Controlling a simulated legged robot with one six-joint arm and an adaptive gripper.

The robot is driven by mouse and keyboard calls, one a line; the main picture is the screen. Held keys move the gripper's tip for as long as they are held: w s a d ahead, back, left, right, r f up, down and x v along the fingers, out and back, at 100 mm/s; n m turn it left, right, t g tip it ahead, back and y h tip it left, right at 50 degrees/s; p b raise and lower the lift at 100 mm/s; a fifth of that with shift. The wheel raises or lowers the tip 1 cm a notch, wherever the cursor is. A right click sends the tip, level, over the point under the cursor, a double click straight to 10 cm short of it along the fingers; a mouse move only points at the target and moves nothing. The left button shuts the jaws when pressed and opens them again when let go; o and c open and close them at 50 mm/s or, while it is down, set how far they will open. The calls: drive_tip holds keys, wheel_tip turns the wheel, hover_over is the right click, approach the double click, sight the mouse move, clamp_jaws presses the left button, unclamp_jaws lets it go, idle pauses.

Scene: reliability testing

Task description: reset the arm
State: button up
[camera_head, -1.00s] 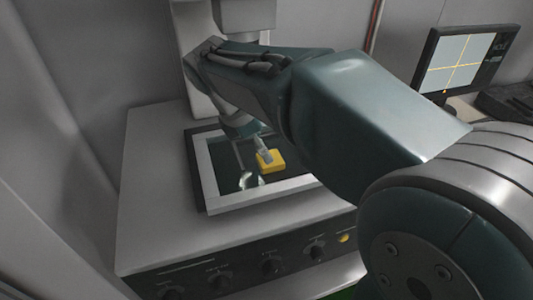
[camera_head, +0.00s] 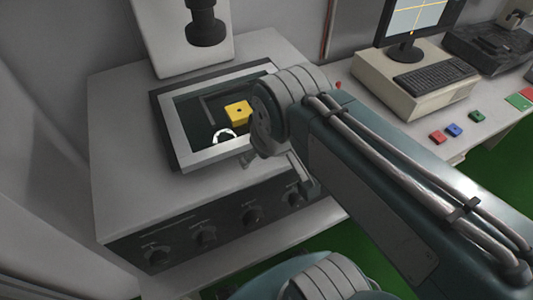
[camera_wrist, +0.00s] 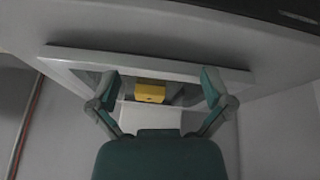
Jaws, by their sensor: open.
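My gripper (camera_wrist: 158,93) is open in the wrist view, its two fingers spread wide with nothing between them in contact. Beyond the fingers, a yellow block (camera_wrist: 150,92) shows inside the framed recess of the machine. In the head view the yellow block (camera_head: 238,112) sits in the dark recess, with a white ring-like piece (camera_head: 224,136) in front of it. My arm reaches in from the right, folded, and its links hide the right part of the recess. My gripper's fingertips are hard to make out in the head view.
The grey machine (camera_head: 120,110) has a raised light frame (camera_head: 180,145), front knobs and a dark cylinder (camera_head: 205,25) overhead. At right, a desk holds a monitor (camera_head: 415,20), a keyboard (camera_head: 435,78), and red (camera_head: 438,137), blue (camera_head: 454,130) and green (camera_head: 477,116) blocks.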

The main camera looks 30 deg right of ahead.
drive_tip(key=shift+s+f+m+t, duration=0.4)
drive_tip(key=shift+s+f+m, duration=0.25)
drive_tip(key=shift+m, duration=0.45)
drive_tip(key=shift+a, duration=0.1)
idle(0.5)
